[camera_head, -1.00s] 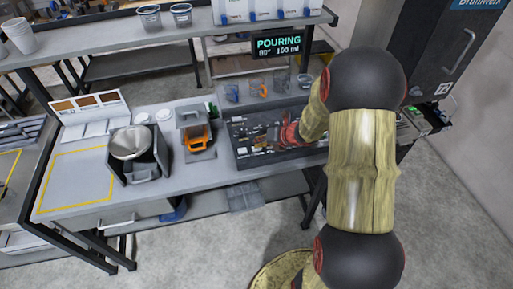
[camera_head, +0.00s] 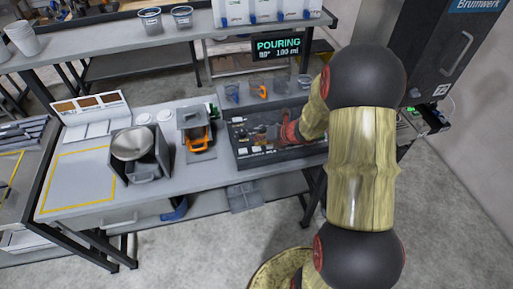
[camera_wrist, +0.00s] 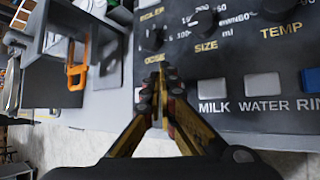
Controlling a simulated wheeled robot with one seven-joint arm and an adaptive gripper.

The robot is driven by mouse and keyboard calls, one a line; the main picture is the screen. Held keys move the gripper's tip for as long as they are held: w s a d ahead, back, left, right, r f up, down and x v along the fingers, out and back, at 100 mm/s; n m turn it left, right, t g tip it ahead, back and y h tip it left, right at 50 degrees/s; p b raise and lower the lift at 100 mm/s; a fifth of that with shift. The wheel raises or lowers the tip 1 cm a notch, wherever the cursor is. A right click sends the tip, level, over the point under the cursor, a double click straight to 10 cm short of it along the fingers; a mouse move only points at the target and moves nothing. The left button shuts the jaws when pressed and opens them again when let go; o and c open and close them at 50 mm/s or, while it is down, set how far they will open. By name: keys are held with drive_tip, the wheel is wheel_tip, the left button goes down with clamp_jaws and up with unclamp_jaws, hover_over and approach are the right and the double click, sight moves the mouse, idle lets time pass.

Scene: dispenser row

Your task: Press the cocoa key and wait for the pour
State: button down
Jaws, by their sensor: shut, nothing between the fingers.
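The dark control panel (camera_head: 250,153) lies on the bench, with my wrist over its right part. In the wrist view, the panel (camera_wrist: 225,70) shows knobs marked SIZE and TEMP and pale keys, including the milk key (camera_wrist: 212,89) and water key (camera_wrist: 262,86). My gripper (camera_wrist: 165,75) is shut and empty, its tips at the panel left of the milk key. The cocoa key cannot be made out; my fingers cover that area. Whether the tips touch a key is unclear. The display (camera_head: 278,47) reads POURING and 100 ml.
A grey box with a metal bowl (camera_head: 132,143) stands farther left. A yellow-outlined area (camera_head: 60,206) is clear.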

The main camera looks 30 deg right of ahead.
sight(258, 147)
drive_tip(key=shift+r+p, duration=2.35)
drive_tip(key=shift+r, duration=0.25)
drive_tip(key=shift+f, duration=0.1)
